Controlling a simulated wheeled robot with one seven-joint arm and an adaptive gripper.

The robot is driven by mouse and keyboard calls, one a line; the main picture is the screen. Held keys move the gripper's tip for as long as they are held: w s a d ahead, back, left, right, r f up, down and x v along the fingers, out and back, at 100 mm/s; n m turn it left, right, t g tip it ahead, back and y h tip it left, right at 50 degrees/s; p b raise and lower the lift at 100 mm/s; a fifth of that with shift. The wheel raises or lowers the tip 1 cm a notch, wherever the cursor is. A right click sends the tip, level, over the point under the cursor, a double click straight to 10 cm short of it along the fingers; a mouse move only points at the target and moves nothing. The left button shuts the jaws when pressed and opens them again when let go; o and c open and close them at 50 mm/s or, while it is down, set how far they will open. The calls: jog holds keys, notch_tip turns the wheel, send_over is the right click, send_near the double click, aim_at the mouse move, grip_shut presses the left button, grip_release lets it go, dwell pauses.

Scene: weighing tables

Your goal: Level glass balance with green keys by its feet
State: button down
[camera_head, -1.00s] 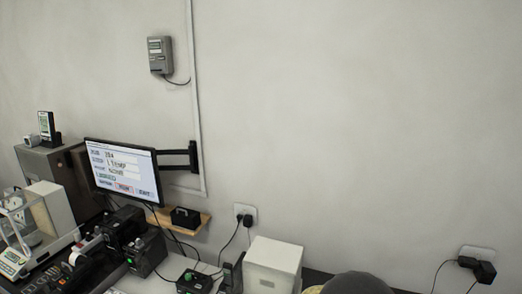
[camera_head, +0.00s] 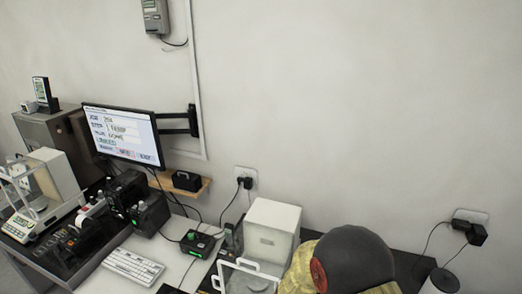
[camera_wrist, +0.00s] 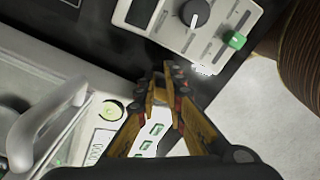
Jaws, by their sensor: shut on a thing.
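The glass balance with green keys (camera_wrist: 152,128) fills the left of the wrist view, with a clear handle and a round yellow-green bubble level (camera_wrist: 111,110) on its front part. The bubble is too small to place exactly. In the head view a glass balance (camera_head: 242,282) shows at the bottom edge, partly cut off, beside my arm. My gripper (camera_wrist: 165,82) has its yellow fingers nearly together past the balance's front corner. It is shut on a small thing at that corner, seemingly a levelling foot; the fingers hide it.
A grey device with a knob and green button (camera_wrist: 200,25) lies just beyond the fingertips. A brown ribbed object (camera_wrist: 298,55) is at the upper right. Another balance (camera_head: 28,215), a monitor (camera_head: 122,135) and a keyboard (camera_head: 132,267) stand left in the head view.

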jog(key=shift+d, duration=0.15)
jog(key=shift+d, duration=0.2)
notch_tip(320, 180, up, 6)
jog(key=p, duration=0.4)
jog(key=s+d+r+m+g, duration=0.2)
jog(key=s+r+m, duration=0.1)
jog(key=s+m, duration=0.35)
jog(key=s+d+r+m+t+b, duration=0.2)
jog(key=r+m+b, duration=0.2)
jog(key=r, duration=0.4)
jog(key=s+d+r+m+t+b, duration=0.3)
jog(key=r+m+b, duration=0.2)
jog(key=r, duration=0.3)
jog(key=s+d+r+m+t+b, duration=0.2)
jog(key=s+d+r+m+b, duration=0.1)
jog(key=r, duration=0.5)
jog(key=shift+s+d+r+m+t+b, duration=0.2)
jog(key=shift+d+r+m+t+b, duration=0.15)
jog(key=shift+m+b, duration=0.55)
